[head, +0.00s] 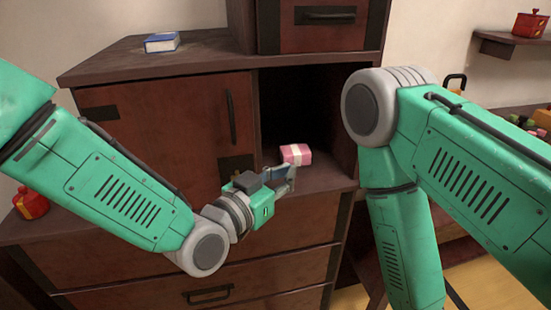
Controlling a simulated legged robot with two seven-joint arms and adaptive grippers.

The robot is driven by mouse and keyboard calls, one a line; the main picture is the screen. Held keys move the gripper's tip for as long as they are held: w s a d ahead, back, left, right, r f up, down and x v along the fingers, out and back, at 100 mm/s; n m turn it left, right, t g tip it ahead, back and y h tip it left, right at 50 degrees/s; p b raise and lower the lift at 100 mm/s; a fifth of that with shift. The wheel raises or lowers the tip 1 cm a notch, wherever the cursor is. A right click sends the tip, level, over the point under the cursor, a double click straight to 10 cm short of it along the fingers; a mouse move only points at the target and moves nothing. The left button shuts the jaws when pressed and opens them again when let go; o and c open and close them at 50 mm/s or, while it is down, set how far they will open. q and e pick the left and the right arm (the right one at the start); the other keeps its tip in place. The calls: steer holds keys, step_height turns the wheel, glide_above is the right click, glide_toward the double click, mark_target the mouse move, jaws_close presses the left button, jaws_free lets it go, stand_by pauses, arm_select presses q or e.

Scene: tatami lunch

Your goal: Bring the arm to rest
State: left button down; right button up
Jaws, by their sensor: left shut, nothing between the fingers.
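My left gripper (283,181) is in front of the open compartment of the dark wooden cabinet (150,115). Its fingers are shut and hold nothing. A pink and white box (296,154) sits at the front of the compartment, just beyond the fingertips. I cannot tell whether they touch it. My left arm (120,190) comes in from the left. My right arm (465,150) comes in from the right and bends downward; its gripper is out of view.
A blue book (162,42) lies on the cabinet top. A red container (31,203) stands at the far left. A red pot (529,25) is on a wall shelf (515,44) at the upper right. Several small items lie at the right edge. Drawers (200,290) are below the compartment.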

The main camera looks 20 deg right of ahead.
arm_select(q)
steer(key=s+a, duration=0.3)
steer(key=s, duration=0.1)
steer(key=s+a+f+n+g+y, duration=0.15)
steer(key=a+f+y, duration=0.25)
steer(key=a+f, duration=0.5)
steer(key=s+a+f+n+g+y, duration=0.1)
steer(key=s+a+f+n+y, duration=0.15)
steer(key=a+f, duration=0.7)
steer(key=s+a+f+n+g+y, duration=0.3)
steer(key=s+a+f, duration=0.3)
steer(key=s+a, duration=0.4)
steer(key=s+a+f+n+g+y, duration=0.3)
steer(key=s+a+f+y, duration=0.2)
steer(key=s+a, duration=0.5)
steer(key=a+f, duration=0.2)
steer(key=a, duration=0.2)
steer(key=shift+a+f+n, duration=0.25)
steer(key=shift+a+n, duration=0.15)
arm_select(e)
steer(key=shift+s+a+r, duration=0.15)
steer(key=shift+a+r, duration=0.2)
steer(key=shift+a, duration=0.2)
